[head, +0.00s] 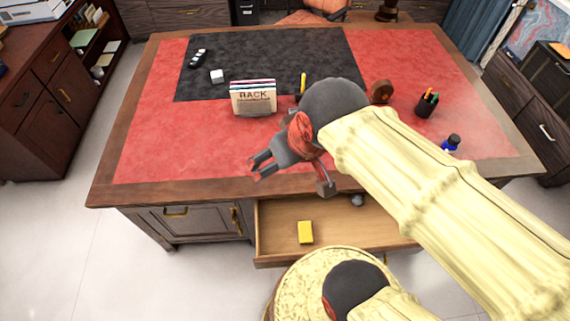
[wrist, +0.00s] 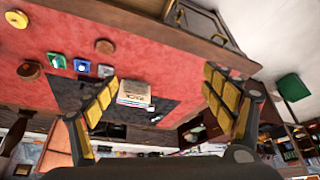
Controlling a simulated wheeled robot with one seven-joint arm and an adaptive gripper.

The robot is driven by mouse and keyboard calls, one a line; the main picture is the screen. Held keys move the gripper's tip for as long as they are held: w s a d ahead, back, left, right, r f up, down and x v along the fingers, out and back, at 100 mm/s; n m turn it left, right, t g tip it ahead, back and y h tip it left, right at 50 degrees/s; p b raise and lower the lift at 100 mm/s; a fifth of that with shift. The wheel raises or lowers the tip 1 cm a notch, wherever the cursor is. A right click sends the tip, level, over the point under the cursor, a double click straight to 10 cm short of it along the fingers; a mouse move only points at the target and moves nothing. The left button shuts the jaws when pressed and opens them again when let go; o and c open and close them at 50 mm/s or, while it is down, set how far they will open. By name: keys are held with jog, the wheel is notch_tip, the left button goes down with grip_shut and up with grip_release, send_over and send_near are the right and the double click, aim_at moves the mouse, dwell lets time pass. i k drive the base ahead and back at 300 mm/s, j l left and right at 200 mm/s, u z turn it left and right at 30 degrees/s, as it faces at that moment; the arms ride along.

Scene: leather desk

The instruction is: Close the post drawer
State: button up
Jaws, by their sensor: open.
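The post drawer (head: 350,240) stands pulled out from the front of the desk, below the desktop's edge. It is light wood inside and holds a yellow block and a small grey round thing. My arm covers its right part. My gripper (head: 256,168) is open and empty, above the front part of the desktop, up and left of the drawer and apart from it. Its two fingers with yellow pads also show spread in the wrist view (wrist: 165,95). I cannot make out the drawer in the wrist view.
A letter rack (head: 254,98) stands on the red and black desktop behind my gripper. A pen cup (head: 427,104), a blue bottle (head: 451,143) and a white cube (head: 217,76) are also there. A closed cabinet door (head: 190,222) is left of the drawer. The floor at front left is clear.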

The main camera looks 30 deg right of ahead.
aim_at(368, 227)
jog(key=k, duration=0.5)
jog(key=k+l+z, duration=0.35)
jog(key=k+l, duration=0.3)
